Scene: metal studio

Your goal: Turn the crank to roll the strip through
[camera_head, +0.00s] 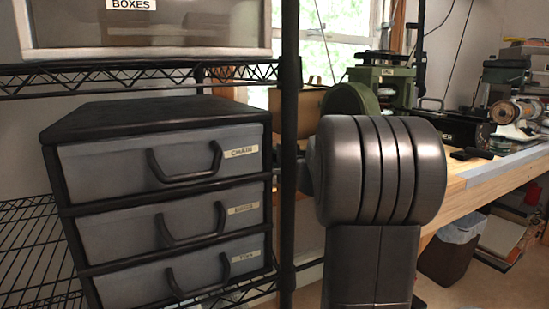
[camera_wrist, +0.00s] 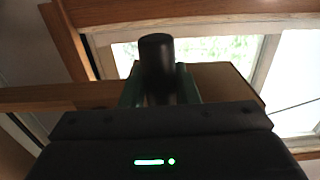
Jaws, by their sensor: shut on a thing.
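In the wrist view, a black cylindrical handle (camera_wrist: 157,46), which looks like the crank's grip, stands up between the two dark green fingers of my gripper (camera_wrist: 158,82). The gripper is shut on it. The crank's arm is hidden below the gripper body. In the head view, a green machine (camera_head: 388,82), which appears to be the rolling mill, stands on the bench by the window. My own arm covers the space in front of it, hiding my gripper and the handle there. I cannot make out the strip in either view.
A wooden workbench (camera_head: 480,178) runs along the right, with a spool-like machine (camera_head: 517,112) farther back. A black wire shelf post (camera_head: 289,150) stands close left of my arm. A drawer unit (camera_head: 165,190) sits on that shelf. A bin (camera_head: 452,250) stands under the bench.

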